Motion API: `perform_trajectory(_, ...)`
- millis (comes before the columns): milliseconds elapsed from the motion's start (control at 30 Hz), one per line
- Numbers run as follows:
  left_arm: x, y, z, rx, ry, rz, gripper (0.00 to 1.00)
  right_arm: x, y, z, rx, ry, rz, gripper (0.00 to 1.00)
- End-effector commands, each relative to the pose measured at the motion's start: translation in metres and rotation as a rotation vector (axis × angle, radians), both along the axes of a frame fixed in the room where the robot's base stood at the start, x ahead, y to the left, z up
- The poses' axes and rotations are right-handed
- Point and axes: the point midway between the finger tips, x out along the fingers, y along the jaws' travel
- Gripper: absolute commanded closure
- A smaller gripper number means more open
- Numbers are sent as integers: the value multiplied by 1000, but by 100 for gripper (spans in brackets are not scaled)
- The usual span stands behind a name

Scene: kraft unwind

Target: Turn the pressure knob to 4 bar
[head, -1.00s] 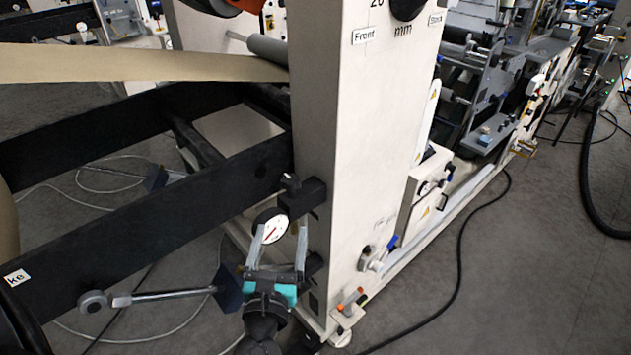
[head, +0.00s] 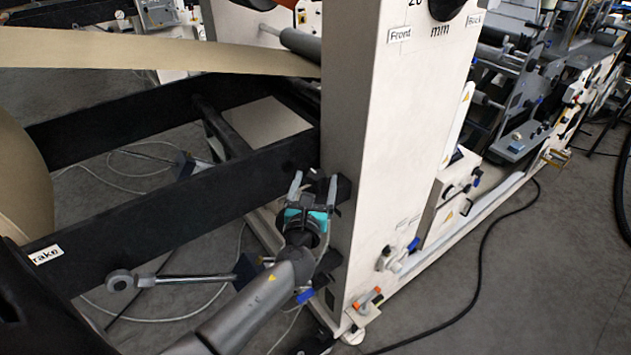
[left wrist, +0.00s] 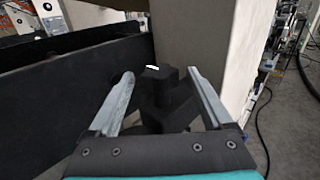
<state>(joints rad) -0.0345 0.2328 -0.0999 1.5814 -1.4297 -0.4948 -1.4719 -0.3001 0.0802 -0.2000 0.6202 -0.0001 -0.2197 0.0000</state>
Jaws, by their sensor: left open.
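The black pressure knob (left wrist: 158,73), with a white mark on top, sits on a dark regulator body (left wrist: 168,105) in the left wrist view. My left gripper (left wrist: 160,78) is open, with one finger on each side of the knob and visible gaps to it. In the head view the gripper (head: 315,182) is in front of the regulator at the cream machine post, and the knob (head: 314,173) shows only in small part above it. The pressure gauge's dial is hidden in both current views. My right gripper is not in view.
The cream post (head: 375,150) stands just right of the gripper. A long black beam (head: 180,205) runs to its left, with a paper roll (head: 25,170) at the far left. A blue-handled valve (head: 412,244) and an orange-handled fitting (head: 368,298) sit low on the machine.

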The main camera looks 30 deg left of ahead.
Motion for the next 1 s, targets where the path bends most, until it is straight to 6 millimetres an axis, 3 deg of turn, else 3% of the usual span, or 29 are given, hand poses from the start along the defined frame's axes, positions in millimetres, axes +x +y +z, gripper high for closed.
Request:
perform_trajectory(400, 5, 2, 0, 0, 0, 0, 18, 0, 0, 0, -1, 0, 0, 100)
perform_trajectory(1000, 5, 2, 0, 0, 0, 0, 86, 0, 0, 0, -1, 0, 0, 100)
